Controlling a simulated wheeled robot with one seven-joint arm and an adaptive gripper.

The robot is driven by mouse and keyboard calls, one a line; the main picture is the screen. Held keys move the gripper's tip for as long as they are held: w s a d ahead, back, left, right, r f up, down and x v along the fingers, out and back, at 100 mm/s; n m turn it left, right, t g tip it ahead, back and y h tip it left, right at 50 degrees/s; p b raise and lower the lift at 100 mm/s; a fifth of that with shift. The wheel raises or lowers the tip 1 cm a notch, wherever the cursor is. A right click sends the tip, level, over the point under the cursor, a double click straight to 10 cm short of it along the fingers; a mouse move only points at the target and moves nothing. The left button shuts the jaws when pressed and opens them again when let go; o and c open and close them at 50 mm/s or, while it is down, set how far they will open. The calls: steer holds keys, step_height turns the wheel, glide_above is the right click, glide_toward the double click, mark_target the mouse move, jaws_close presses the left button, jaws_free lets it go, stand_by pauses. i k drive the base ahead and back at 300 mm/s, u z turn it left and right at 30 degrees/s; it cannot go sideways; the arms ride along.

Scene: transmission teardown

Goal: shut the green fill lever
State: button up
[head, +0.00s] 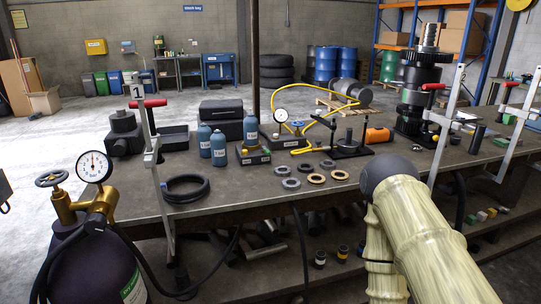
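I cannot make out a green fill lever. A dark gas cylinder (95,268) at the lower left carries a brass valve (85,207), a blue-grey handwheel (51,178) and a round white dial gauge (95,166). A second gauge (281,115) stands on a small base on the bench, with a blue valve handle (297,124) and a yellow hose beside it.
The dark bench (235,196) holds blue bottles (219,149), several rings (316,178), a black hose coil (185,189), a black press (349,147) and a tall gear stack (417,100). Upright clamps with red handles (148,103) stand at its front edge. Black hoses hang before it.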

mark_target(267, 151)
steer(key=z, duration=0.4)
steer(key=i, duration=0.55)
steer(key=u, duration=1.1)
